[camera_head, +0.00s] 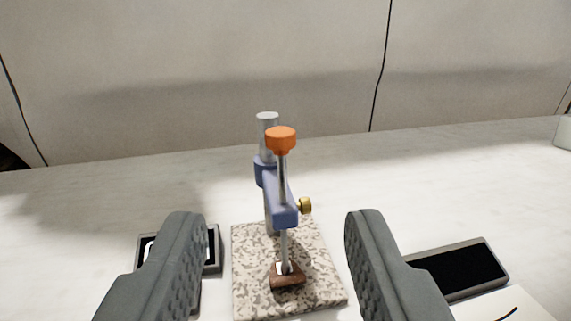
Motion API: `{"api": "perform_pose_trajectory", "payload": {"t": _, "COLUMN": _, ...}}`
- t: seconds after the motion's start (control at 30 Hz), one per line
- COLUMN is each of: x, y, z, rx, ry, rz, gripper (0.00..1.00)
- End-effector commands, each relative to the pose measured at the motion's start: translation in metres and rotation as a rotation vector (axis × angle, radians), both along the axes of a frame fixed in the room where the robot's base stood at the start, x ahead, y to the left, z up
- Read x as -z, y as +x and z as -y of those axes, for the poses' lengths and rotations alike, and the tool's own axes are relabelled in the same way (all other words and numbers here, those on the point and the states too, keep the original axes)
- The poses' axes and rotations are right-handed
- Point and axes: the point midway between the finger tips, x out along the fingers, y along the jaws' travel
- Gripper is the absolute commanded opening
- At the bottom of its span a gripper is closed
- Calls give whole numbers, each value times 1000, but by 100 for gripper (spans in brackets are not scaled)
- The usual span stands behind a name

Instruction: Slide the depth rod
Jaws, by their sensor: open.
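The depth rod (283,180) is a thin upright metal rod with an orange cap (281,139). It passes through a blue arm (280,205) with a brass knob (305,206) at its right side. The arm is fixed to a grey post (267,123) behind. The rod's lower end meets a small brown piece (287,277) on a speckled stone base (252,291); whether they touch is unclear. My gripper (275,228) is open and empty. Its two dark fingers frame the stand in the picture, one at each side, apparently nearer the camera than the rod.
A dark-lined tray (482,248) lies at the right, beside a white sheet (503,304) with a black mark. A framed tray (214,251) lies at the left, partly hidden by the left finger. A pale wall or cloth closes the back.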

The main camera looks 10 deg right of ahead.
Motion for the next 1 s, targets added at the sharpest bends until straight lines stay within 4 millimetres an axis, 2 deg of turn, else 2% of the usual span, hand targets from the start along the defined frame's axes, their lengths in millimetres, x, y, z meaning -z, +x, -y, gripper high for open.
{"api": "perform_pose_trajectory", "payload": {"t": 0.03, "x": 8, "y": 4, "z": -1, "rx": 13, "ry": -8, "rz": -7, "gripper": 44}}
{"api": "perform_pose_trajectory", "payload": {"t": 0.13, "x": 17, "y": 8, "z": 0, "rx": 35, "ry": -18, "rz": -11, "gripper": 44}}
{"api": "perform_pose_trajectory", "payload": {"t": 0.43, "x": 21, "y": 25, "z": 5, "rx": 49, "ry": -22, "rz": -13, "gripper": 44}}
{"api": "perform_pose_trajectory", "payload": {"t": 1.0, "x": 21, "y": 108, "z": 24, "rx": 47, "ry": -21, "rz": -14, "gripper": 44}}
